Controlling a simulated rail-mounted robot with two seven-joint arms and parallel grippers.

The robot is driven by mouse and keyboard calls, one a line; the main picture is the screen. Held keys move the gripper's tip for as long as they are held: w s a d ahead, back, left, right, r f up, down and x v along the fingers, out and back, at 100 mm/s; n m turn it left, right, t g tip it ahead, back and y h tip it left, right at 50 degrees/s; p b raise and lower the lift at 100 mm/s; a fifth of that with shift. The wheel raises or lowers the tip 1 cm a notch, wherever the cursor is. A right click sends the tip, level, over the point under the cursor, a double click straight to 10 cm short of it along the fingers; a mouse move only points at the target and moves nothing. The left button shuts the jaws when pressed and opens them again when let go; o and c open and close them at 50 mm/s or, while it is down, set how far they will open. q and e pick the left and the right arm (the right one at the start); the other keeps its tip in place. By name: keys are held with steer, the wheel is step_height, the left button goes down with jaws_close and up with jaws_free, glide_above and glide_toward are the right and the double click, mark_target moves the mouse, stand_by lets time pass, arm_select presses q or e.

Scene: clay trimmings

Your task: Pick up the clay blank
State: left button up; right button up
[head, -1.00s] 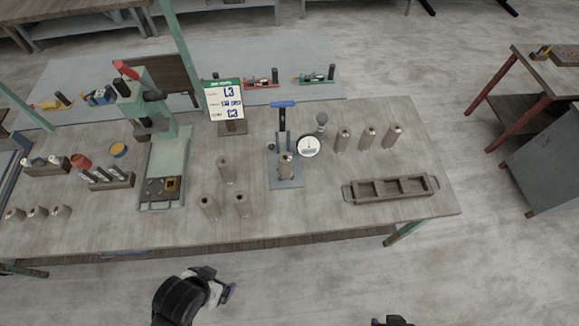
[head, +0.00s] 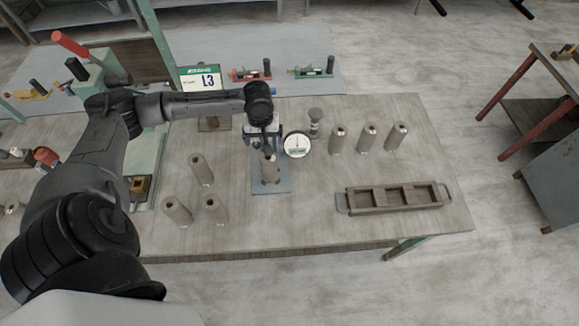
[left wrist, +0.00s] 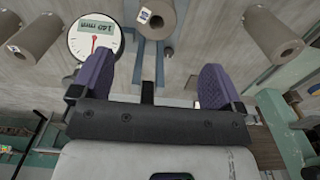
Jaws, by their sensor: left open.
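Several alike grey-brown clay cylinders stand on the bench; I cannot tell which one is meant by the clay blank. One clay blank (head: 270,168) stands upright on the plate of the gauge stand (head: 285,186). My left gripper (head: 262,133) is at this stand, just behind and above that blank. In the left wrist view, the open left gripper (left wrist: 156,78) has its purple fingers spread, with nothing between them. The blank with a small label (left wrist: 160,18) shows beyond the fingertips, roughly in line with the gap. My right gripper is out of view.
The round dial gauge (head: 297,145) stands close right of the blank. Three cylinders (head: 368,138) stand at the back right, and three (head: 202,170) at the left. An empty compartment tray (head: 394,198) lies at the front right. My left arm hides much of the green press.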

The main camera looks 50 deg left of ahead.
mark_target(268, 157)
arm_select(q)
steer(key=f, duration=0.8)
steer(key=shift+w+a+f, duration=0.1)
steer(key=shift+w, duration=0.1)
steer(key=shift+w+f, duration=0.1)
steer(key=shift+f, duration=2.55)
steer(key=c, duration=1.3)
steer(key=shift+r, duration=0.1)
steer(key=shift+c, duration=0.9)
